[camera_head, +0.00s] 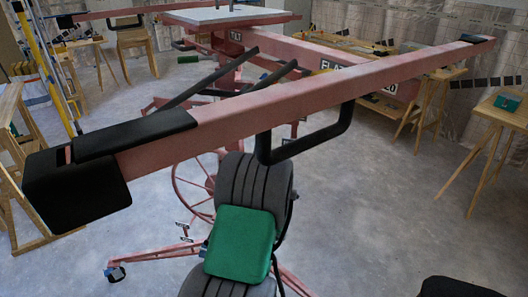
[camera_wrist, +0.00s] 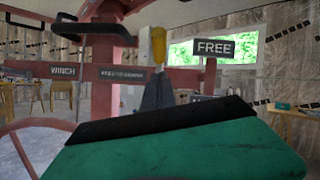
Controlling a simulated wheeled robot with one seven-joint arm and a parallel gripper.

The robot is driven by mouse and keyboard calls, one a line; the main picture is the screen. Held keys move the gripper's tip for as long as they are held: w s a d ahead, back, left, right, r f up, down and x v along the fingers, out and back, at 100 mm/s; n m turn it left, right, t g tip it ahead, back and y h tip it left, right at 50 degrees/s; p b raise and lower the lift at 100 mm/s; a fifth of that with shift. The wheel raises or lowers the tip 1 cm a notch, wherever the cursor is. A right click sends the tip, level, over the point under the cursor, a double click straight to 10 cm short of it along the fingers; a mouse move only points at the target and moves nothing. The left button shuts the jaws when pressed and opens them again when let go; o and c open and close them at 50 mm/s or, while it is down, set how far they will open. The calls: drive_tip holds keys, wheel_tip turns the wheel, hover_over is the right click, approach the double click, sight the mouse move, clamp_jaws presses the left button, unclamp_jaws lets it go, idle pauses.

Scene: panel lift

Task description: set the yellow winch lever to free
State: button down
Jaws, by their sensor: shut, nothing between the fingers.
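The lower part of the lever is hidden behind the fingers. In the head view, my arm and the lift's frame hide the lever and my gripper.
The red lift frame (camera_head: 310,58) stands ahead, with a pale panel (camera_head: 222,15) on top. A long pink bar with black ends (camera_head: 290,92) crosses close in front. Wooden trestles (camera_head: 489,125) stand at right and left. Grey floor (camera_head: 385,205) is open at lower right.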

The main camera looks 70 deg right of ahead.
idle(0.4)
drive_tip(key=s+a+r+b, duration=0.2)
drive_tip(key=a, duration=0.7)
drive_tip(key=shift+a, duration=0.3)
